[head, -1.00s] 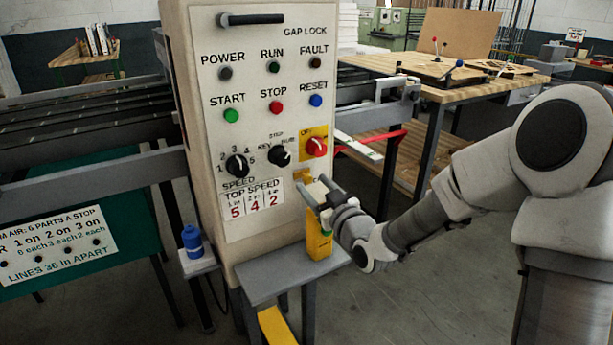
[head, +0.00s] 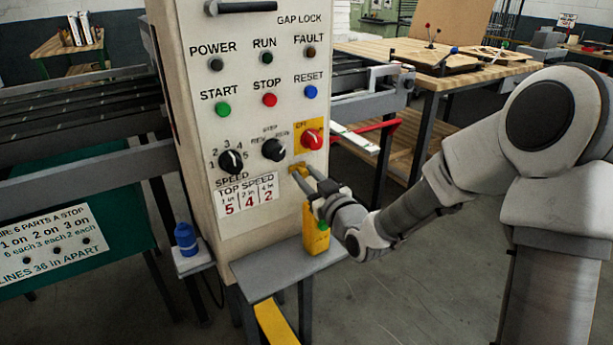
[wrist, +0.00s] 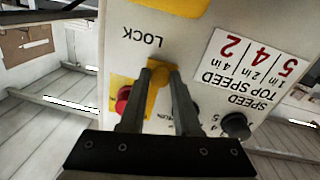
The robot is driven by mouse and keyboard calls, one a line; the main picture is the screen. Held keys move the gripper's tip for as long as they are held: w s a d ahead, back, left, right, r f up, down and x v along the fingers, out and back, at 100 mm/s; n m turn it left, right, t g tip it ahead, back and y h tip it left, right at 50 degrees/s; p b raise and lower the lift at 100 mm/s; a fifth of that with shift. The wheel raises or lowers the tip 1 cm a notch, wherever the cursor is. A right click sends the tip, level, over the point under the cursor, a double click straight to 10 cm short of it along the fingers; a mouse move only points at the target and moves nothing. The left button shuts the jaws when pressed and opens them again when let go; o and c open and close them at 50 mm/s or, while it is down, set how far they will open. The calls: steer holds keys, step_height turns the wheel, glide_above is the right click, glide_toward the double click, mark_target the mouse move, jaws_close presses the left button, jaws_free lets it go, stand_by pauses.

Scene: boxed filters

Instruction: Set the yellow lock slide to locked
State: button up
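The yellow lock slide (head: 297,167) sits on the front of the pale control cabinet (head: 210,120), under the red OFF knob (head: 312,138). In the wrist view, which shows the panel upside down, the slide (wrist: 161,72) lies between my fingertips, and the word LOCK (wrist: 142,37) is printed beyond it, below it on the panel. My gripper (head: 305,178) is at the slide, its two fingers apart, one on each side. In the wrist view the gripper (wrist: 159,80) hides part of the slide. Whether the fingers touch it cannot be told.
The speed knob (head: 230,161) and step knob (head: 274,150) are left of the slide. A blue bottle (head: 186,240) stands further left. A wooden table (head: 440,72) is behind.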

jaws_close()
stand_by(1.0)
